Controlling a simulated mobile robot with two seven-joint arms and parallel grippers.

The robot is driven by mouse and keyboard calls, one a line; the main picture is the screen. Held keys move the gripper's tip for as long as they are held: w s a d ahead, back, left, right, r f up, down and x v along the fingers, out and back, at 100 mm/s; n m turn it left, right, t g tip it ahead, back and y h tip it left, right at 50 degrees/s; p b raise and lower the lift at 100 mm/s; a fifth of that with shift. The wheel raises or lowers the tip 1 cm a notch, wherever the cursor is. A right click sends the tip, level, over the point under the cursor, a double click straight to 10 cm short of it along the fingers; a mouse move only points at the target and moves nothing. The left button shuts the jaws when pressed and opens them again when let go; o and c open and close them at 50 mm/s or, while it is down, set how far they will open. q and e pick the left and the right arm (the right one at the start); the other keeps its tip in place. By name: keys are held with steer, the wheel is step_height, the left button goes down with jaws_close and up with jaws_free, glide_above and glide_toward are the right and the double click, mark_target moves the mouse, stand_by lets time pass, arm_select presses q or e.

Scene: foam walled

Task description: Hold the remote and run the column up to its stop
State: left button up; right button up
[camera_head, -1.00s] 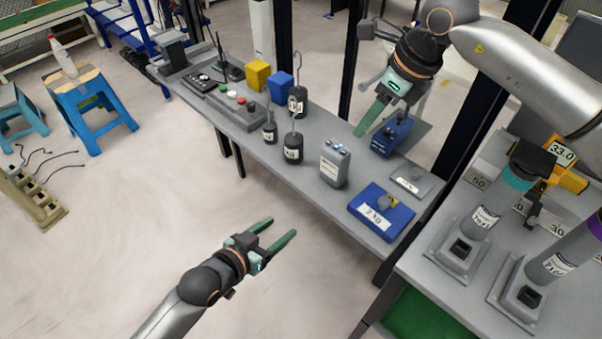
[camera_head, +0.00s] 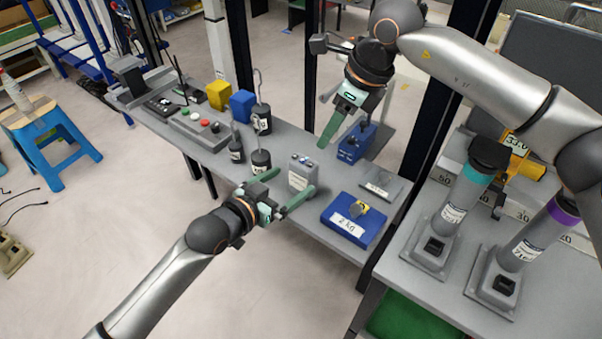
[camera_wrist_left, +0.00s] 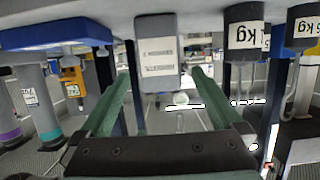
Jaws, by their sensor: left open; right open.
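An upright grey box (camera_head: 303,174), which looks like the remote, stands near the bench's front edge. It has small buttons on top and a white label. My left gripper (camera_head: 287,187) is open in front of it, at the bench edge. In the left wrist view, which is upside down, the remote (camera_wrist_left: 158,60) appears ahead between the open fingers (camera_wrist_left: 164,82), apart from them. Two grey columns stand on square bases at the right, one with a teal collar (camera_head: 453,205), one with a purple collar (camera_head: 530,240). My right gripper (camera_head: 330,130) is open, above the bench behind the remote.
Black weights (camera_head: 260,161) with hooks stand left of the remote. A blue 2 kg block (camera_head: 352,222) lies to its right, a small blue device (camera_head: 356,143) behind. A button panel (camera_head: 200,130) and yellow and blue blocks are farther left. The floor in front is clear.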

mark_target(298, 177)
arm_select(q)
steer(key=shift+x, duration=3)
steer(key=c, duration=1.4)
arm_select(e)
steer(key=shift+c, duration=0.2)
jaws_close()
